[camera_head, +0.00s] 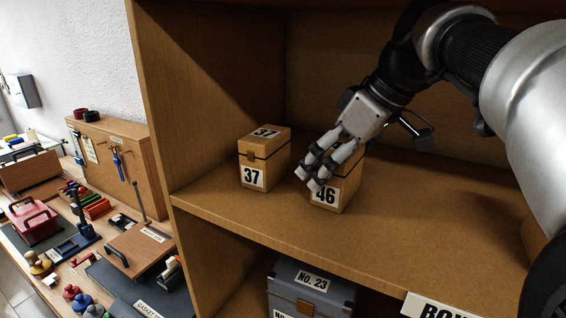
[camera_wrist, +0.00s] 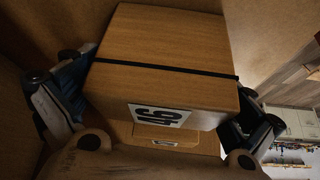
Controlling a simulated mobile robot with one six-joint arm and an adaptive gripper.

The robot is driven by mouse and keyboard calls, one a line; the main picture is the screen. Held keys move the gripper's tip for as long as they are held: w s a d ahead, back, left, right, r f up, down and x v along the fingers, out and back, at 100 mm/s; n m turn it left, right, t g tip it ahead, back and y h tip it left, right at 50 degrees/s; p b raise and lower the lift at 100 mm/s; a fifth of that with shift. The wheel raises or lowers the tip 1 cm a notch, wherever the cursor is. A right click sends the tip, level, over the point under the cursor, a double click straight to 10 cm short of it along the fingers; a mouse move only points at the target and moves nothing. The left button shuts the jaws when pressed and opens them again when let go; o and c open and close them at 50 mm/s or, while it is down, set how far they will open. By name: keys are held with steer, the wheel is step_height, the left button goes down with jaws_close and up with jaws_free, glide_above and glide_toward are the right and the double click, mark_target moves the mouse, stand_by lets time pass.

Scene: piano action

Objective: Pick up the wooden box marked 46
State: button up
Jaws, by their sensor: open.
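The wooden box marked 46 (camera_head: 333,194) stands on the shelf (camera_head: 235,205), with its number label facing the front. My gripper (camera_head: 313,181) is at this box, coming from above and behind in the head view and hiding most of its top. In the wrist view the box (camera_wrist: 165,85) fills the middle, with a dark band across it and the 46 label upside down. The open fingers of my gripper (camera_wrist: 155,115) lie on both sides of the box, one at the left and one at the right. I cannot tell whether either finger touches it.
A similar wooden box marked 37 (camera_head: 264,160) stands to the left on the same shelf. A grey box marked No. 23 (camera_head: 312,287) sits on the shelf below. The cabinet side wall (camera_head: 200,90) rises at the left. A cluttered workbench (camera_head: 90,240) stands farther left.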

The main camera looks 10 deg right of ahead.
steer(key=shift+w+a+f+b, duration=0.2)
steer(key=shift+f+b, duration=0.15)
steer(key=shift+f, duration=0.2)
steer(key=shift+c, duration=0.5)
steer(key=shift+s, duration=0.1)
steer(key=c, duration=0.9)
